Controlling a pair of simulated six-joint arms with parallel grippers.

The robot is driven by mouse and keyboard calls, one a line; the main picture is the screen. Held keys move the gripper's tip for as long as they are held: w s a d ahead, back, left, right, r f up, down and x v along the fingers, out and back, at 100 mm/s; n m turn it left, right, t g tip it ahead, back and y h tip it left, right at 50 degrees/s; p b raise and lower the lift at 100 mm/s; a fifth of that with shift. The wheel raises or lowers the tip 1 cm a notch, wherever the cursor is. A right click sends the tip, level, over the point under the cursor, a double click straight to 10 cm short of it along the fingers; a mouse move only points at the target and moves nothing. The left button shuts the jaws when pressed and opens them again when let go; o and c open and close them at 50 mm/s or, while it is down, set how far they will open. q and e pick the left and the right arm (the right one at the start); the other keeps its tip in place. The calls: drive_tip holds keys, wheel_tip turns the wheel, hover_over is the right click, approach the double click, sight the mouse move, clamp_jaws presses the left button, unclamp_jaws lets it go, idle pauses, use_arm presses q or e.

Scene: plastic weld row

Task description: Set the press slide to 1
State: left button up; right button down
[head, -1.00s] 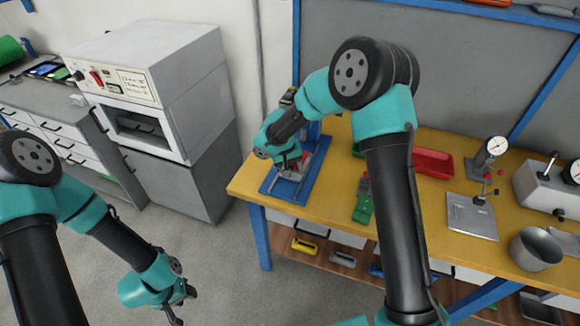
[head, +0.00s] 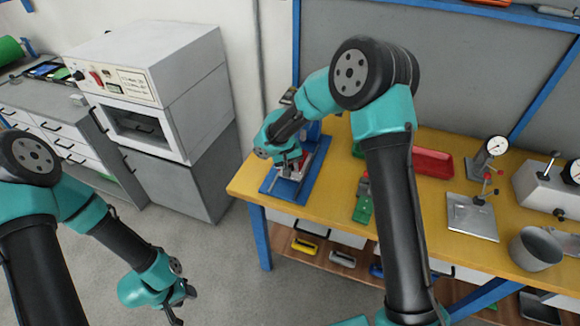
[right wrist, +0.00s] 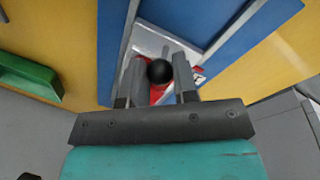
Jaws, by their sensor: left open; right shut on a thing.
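The press slide is a fixture with metal rails on a blue base plate (head: 275,187) at the left end of the yellow bench. Its black ball knob (right wrist: 160,71) shows in the right wrist view between my right fingers, with a red part behind it. My right gripper (head: 289,170) is over the fixture; it also shows in the right wrist view (right wrist: 158,75), shut on the knob. The gripper hides part of the slide, and I cannot read any position mark. My left gripper (head: 178,305) is open and empty, low over the floor, away from the bench.
On the yellow bench (head: 400,205) are a green tool (head: 363,208), a red tray (head: 433,162), dial gauges and a metal cup (head: 536,249). A grey oven (head: 150,85) stands left of the bench. My right arm crosses above the bench.

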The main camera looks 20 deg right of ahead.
drive_tip(key=shift+w+d, duration=0.8)
drive_tip(key=shift+w, duration=0.35)
drive_tip(key=c, duration=0.9)
unclamp_jaws()
drive_tip(key=a+r, duration=0.3)
drive_tip(key=r, duration=1.4)
drive_tip(key=shift+a, duration=0.15)
